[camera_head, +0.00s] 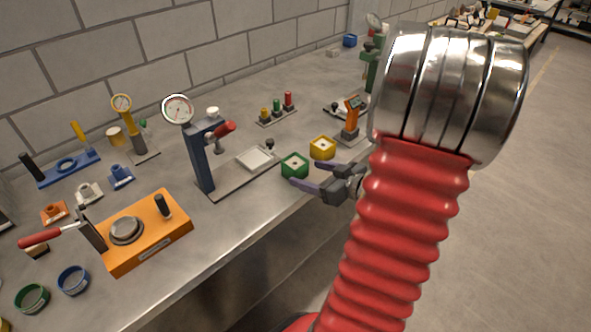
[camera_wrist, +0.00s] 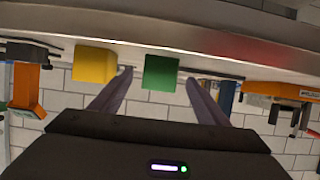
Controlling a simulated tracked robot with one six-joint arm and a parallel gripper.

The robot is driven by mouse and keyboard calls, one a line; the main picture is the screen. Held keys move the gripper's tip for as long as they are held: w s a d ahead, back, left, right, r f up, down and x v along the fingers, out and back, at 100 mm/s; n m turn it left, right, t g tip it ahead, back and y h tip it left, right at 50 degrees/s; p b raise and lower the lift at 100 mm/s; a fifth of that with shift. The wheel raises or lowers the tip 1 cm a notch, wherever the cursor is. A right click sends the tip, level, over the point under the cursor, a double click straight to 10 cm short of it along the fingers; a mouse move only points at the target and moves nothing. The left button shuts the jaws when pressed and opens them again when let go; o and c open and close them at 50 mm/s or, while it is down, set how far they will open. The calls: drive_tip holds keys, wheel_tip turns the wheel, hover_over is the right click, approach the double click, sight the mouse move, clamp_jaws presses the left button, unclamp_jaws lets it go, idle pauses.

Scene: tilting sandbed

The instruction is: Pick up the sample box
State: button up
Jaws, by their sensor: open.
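Two small boxes with light tops stand side by side near the front edge of the bench. One is a green box (camera_head: 294,165), the other a yellow box (camera_head: 322,147) just behind it to the right. I cannot tell by name which is the sample box. My gripper (camera_head: 305,174) is open and empty at the bench edge, its fingers pointing toward the green box. In the wrist view, which is upside down, the green box (camera_wrist: 160,73) lies between the fingertips (camera_wrist: 159,77), a little beyond them. The yellow box (camera_wrist: 95,64) is outside the left finger.
A dial-gauge stand (camera_head: 200,160) with a flat plate is left of the green box. An orange handheld device on a stand (camera_head: 351,118) is behind the yellow box. An orange press block (camera_head: 145,232) lies at lower left. Open floor (camera_head: 530,200) is at the right.

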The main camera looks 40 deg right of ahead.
sight(301, 171)
drive_tip(key=shift+x, duration=0.85)
drive_tip(key=shift+w, duration=0.1)
drive_tip(key=shift+x, duration=2.5)
drive_tip(key=c, duration=1.3)
drive_tip(key=shift+r, duration=0.1)
wheel_tip(301, 171, up, 10)
